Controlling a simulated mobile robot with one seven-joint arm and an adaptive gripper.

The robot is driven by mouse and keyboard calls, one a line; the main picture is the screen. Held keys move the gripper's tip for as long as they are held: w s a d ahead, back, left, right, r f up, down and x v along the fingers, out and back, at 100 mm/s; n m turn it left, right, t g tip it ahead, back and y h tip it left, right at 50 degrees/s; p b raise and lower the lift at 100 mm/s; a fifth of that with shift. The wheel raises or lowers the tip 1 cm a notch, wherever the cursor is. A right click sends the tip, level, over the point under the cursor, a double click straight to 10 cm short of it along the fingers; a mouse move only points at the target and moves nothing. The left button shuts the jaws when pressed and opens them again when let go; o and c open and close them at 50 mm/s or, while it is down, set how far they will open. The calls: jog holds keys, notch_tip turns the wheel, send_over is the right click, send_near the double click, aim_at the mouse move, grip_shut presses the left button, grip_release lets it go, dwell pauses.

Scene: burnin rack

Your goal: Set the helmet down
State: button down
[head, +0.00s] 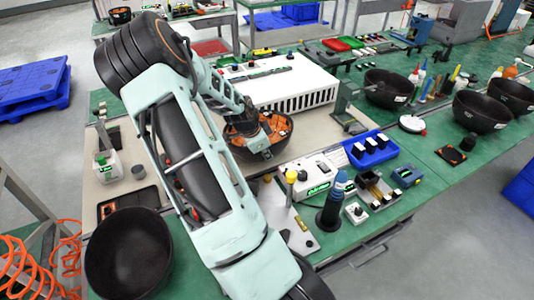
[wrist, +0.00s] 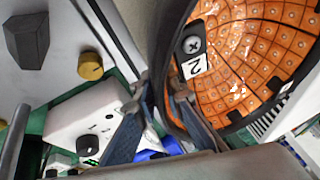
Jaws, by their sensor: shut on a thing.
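The helmet (head: 284,128) is a dark bowl-shaped shell, open side up, with an orange tiled lining. It is in the middle of the head view, in front of the white slotted box. My gripper (head: 262,140) is shut on its rim. In the wrist view the gripper fingers (wrist: 163,108) pinch the rim of the helmet (wrist: 250,50), beside a white tag marked 2. I cannot tell whether its underside touches the grey mat (head: 320,137). My arm hides part of the area left of it.
Another dark bowl (head: 128,256) stands at front left, with more dark bowls (head: 388,88) at right. The white slotted box (head: 285,85) stands behind.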

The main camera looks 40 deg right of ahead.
jog(key=shift+f, duration=0.15)
jog(key=c, duration=2)
grip_release()
jog(key=v, duration=1.2)
jog(key=shift+r+p, duration=0.2)
jog(key=shift+p, duration=0.2)
